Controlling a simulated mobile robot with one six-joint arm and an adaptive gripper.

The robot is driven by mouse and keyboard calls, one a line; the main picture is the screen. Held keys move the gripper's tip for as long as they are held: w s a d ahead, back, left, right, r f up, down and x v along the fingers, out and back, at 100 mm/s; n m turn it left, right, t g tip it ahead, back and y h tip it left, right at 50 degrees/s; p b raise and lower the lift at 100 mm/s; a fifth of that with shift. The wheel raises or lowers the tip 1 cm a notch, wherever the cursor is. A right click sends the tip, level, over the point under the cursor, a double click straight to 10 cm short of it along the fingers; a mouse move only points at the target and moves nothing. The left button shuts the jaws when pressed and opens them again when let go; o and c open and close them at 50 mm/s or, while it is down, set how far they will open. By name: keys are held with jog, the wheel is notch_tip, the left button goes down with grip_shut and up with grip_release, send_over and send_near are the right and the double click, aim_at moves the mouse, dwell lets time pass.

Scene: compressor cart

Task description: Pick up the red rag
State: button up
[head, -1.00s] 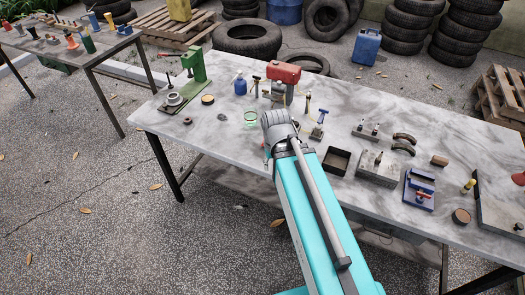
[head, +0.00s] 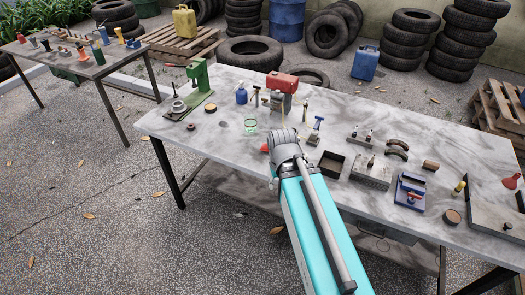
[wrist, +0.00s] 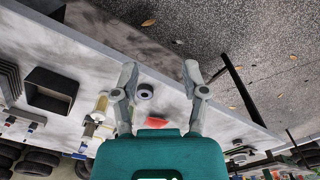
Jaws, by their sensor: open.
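A small flat red piece, which looks like the red rag (head: 265,148), lies on the marble-topped table just left of the end of my arm in the head view. Part of it may be hidden behind the arm. In the wrist view the red rag (wrist: 151,124) shows beyond the gripper body, between the lower parts of the fingers. My gripper (wrist: 160,74) is open and empty, its two fingers spread wide above the table. In the head view my arm hides the fingers.
A dark round piece (wrist: 145,91) lies near the left finger in the wrist view. The table's front left is mostly clear.

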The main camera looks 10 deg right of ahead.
jog(key=shift+d, duration=0.2)
jog(key=o, duration=0.6)
jog(key=shift+w+d, duration=0.15)
jog(key=shift+w, duration=0.15)
notch_tip(320, 180, up, 3)
jog(key=m+p, duration=0.3)
jog(key=m, duration=2)
send_over(267, 145)
jog(key=shift+r, duration=0.15)
notch_tip(267, 145, down, 9)
jog(key=b, duration=0.8)
jog(key=shift+r, duration=0.15)
